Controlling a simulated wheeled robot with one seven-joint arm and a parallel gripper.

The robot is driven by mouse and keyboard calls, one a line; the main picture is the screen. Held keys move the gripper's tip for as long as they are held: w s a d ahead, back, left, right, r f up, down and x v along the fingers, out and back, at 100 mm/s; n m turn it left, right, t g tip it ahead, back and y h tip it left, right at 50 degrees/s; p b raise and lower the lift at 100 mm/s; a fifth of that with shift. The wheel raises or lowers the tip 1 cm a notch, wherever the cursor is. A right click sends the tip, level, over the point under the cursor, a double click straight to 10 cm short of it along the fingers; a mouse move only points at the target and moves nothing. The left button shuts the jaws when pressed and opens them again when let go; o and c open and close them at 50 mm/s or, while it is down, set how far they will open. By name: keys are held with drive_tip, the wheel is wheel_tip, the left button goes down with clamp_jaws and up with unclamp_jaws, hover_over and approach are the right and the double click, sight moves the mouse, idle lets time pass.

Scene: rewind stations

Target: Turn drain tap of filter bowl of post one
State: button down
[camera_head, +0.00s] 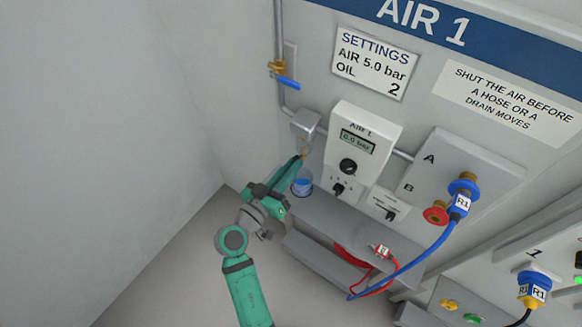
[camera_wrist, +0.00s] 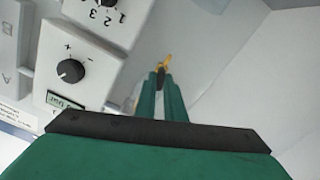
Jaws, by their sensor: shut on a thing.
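The drain tap is a small yellow lever, seen in the wrist view (camera_wrist: 165,62) beyond my fingertips. It shows only as a tiny yellow spot in the head view (camera_head: 303,154), below the grey filter housing (camera_head: 305,124) of post AIR 1. The filter bowl itself is hard to make out behind my fingers. My gripper (camera_head: 299,161) reaches up from the lower left. Its green fingers (camera_wrist: 160,76) are close together, shut on the tap. The fingertips cover part of the tap, so its exact angle is hard to tell.
A control box (camera_head: 365,145) reading 0.0 bar stands right of my gripper. A blue cup (camera_head: 302,187) sits close under it on a grey shelf (camera_head: 345,226). A yellow valve with a blue lever (camera_head: 286,82) is on the pipe above. The left side is bare wall.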

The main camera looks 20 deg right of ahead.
drive_tip(key=n, duration=1.3)
drive_tip(key=shift+n, duration=0.4)
drive_tip(key=c, duration=1.8)
unclamp_jaws()
drive_tip(key=shift+w, duration=0.1)
drive_tip(key=shift+c, duration=0.2)
drive_tip(key=v, duration=1.1)
drive_tip(key=shift+d+f, duration=0.1)
